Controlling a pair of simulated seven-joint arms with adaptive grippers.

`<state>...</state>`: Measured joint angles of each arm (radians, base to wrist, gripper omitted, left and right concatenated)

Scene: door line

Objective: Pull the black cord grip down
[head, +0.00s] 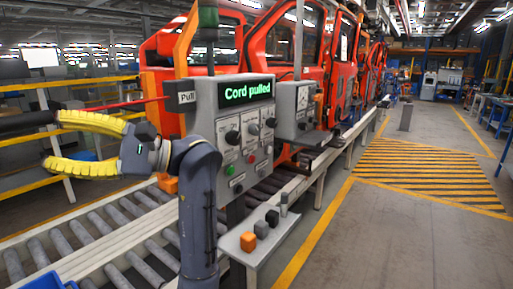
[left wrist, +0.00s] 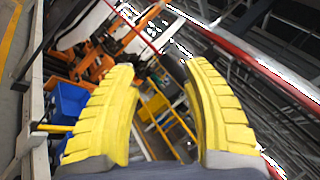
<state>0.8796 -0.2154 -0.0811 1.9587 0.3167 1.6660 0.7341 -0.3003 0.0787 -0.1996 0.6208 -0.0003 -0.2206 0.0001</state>
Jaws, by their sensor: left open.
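A black, rounded bar that looks like the cord grip (head: 25,121) enters at the left edge of the head view. A red cord (head: 128,104) runs from near it toward the white "Pull" tag (head: 187,97) beside the control box (head: 232,130). The box's display (head: 245,91) reads "Cord pulled". My left gripper (head: 52,142) has yellow ribbed fingers spread apart, with nothing seen between them. The left wrist view shows both fingers (left wrist: 160,75) apart; the grip is not clear there. My right gripper is not in view.
A shelf (head: 250,250) below the box bears orange and black blocks. A roller conveyor (head: 110,225) runs underneath, with orange vehicle doors (head: 285,40) behind. Yellow rails (head: 70,82) stand at the left. The striped floor (head: 430,170) at right is clear.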

